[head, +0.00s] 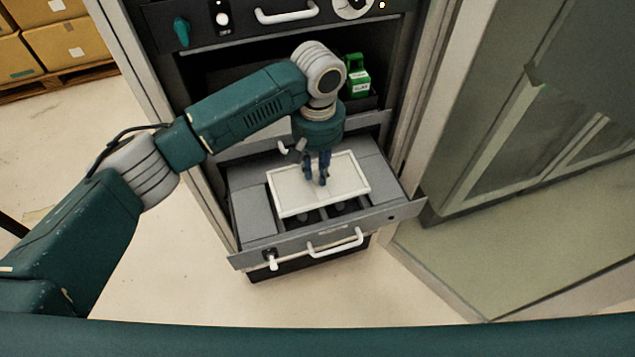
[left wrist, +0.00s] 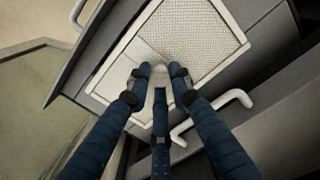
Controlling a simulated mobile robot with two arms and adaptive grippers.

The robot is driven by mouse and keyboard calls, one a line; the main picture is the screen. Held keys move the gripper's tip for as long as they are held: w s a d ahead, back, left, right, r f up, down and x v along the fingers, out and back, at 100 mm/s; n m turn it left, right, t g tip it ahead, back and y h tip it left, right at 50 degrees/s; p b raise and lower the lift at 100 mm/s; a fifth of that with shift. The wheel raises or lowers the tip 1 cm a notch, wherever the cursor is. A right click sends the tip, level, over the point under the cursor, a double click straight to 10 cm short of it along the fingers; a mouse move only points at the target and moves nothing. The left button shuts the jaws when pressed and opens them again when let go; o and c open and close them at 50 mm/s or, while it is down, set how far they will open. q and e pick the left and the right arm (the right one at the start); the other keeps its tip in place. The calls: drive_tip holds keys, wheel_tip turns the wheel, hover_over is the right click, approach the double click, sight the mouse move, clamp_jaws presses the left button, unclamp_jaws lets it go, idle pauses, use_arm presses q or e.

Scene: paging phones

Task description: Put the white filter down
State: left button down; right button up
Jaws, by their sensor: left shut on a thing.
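The white filter (head: 290,193) is a flat framed panel in the head view. It lies over the open grey drawer (head: 258,228), slightly askew, with its near edge above the dark slots of the drawer. I cannot tell whether it touches the drawer everywhere. My left gripper (head: 318,182) points down onto the middle of the filter and is shut on it. In the left wrist view the fingers (left wrist: 155,75) meet at the filter's middle, and its mesh face (left wrist: 195,35) shows beyond them. My right gripper is not in view.
The drawer has a white front handle (head: 335,243) and a small latch at its left. A green bottle (head: 357,76) stands on the shelf behind. Cabinet posts flank the drawer, and a glass-panelled frame (head: 560,130) stands at right. Cardboard boxes (head: 55,42) sit at the far left.

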sight(318, 185)
use_arm(q)
wheel_tip(318, 185, down, 6)
drive_tip(key=shift+f, duration=0.1)
idle(0.4)
drive_tip(key=c, duration=1.6)
unclamp_jaws()
drive_tip(key=shift+o, duration=0.2)
wheel_tip(318, 185, up, 12)
drive_tip(key=shift+r+b, duration=0.1)
drive_tip(key=shift+b, duration=0.25)
